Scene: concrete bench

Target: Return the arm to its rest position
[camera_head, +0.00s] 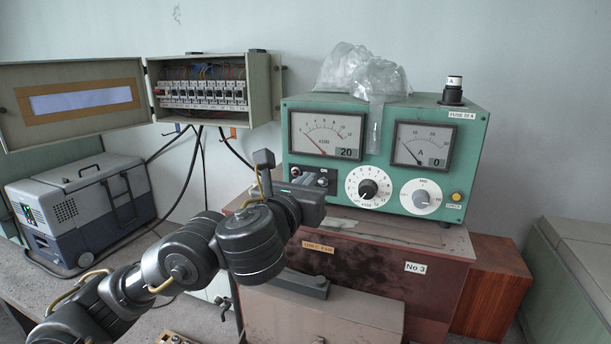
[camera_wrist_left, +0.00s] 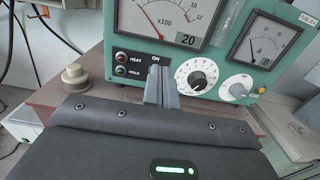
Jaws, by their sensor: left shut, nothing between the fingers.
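My left arm (camera_head: 180,260) reaches in from the lower left in the head view, and its gripper (camera_head: 314,190) is in front of the left part of the green meter box (camera_head: 465,130). In the left wrist view the gripper's two fingers (camera_wrist_left: 160,84) are together with nothing between them. They point at the box's front panel (camera_wrist_left: 215,105), just below the ON label. I cannot tell whether they touch the panel. My right gripper is not in view.
An open fuse cabinet (camera_head: 265,95) hangs on the wall, cables below it. A grey-blue case (camera_head: 90,210) stands at left. A plastic bag (camera_head: 365,70) and fuse (camera_head: 453,90) top the meter box. A beige knob (camera_wrist_left: 75,75) sits beside my gripper. A wooden box (camera_head: 495,285) stands right.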

